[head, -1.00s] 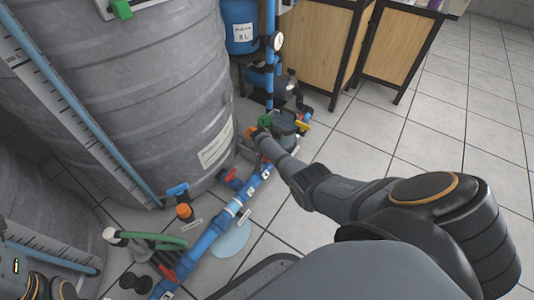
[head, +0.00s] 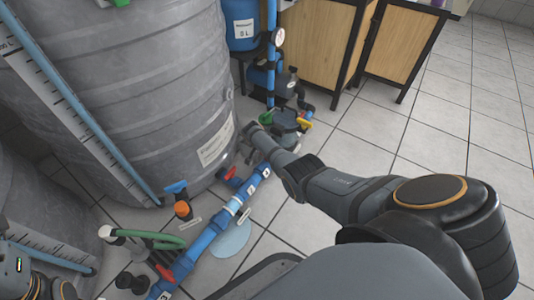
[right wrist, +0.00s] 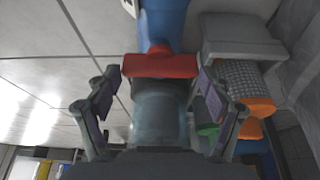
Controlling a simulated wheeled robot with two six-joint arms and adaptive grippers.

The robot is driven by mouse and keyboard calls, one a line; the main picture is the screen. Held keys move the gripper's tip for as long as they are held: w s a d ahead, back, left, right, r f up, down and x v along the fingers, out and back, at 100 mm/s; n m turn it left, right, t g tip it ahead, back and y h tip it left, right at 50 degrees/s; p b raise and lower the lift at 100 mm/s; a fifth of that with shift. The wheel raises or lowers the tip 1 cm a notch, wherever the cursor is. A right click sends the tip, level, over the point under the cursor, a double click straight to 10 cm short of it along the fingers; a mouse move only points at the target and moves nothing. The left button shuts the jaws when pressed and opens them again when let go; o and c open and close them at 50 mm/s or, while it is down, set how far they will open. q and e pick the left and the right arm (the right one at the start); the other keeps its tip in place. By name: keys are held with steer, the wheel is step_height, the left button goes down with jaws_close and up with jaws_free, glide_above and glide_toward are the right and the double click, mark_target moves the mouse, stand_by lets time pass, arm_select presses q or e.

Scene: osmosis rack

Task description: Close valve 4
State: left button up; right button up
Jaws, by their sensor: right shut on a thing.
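My right gripper (right wrist: 160,95) is shut on a red valve handle (right wrist: 160,66). Its two fingers press the handle's opposite ends, and the handle lies crosswise over a blue pipe (right wrist: 163,25). In the head view my right gripper (head: 254,132) is at the upper end of the blue pipe line (head: 215,228), beside the big grey tank. The held handle is hidden there behind my arm. Other red handles show at the pipe's middle (head: 230,173) and lower end (head: 165,273). White number tags on the pipe are too small to read. My left gripper is out of view.
A large grey tank (head: 150,90) stands close left of the gripper. A pump (head: 287,85), a yellow handle (head: 304,123) and wooden cabinets (head: 315,45) lie beyond. Tiled floor at right is free.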

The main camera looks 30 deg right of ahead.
steer(key=o, duration=1.1)
steer(key=v, duration=1.2)
steer(key=shift+a, duration=0.1)
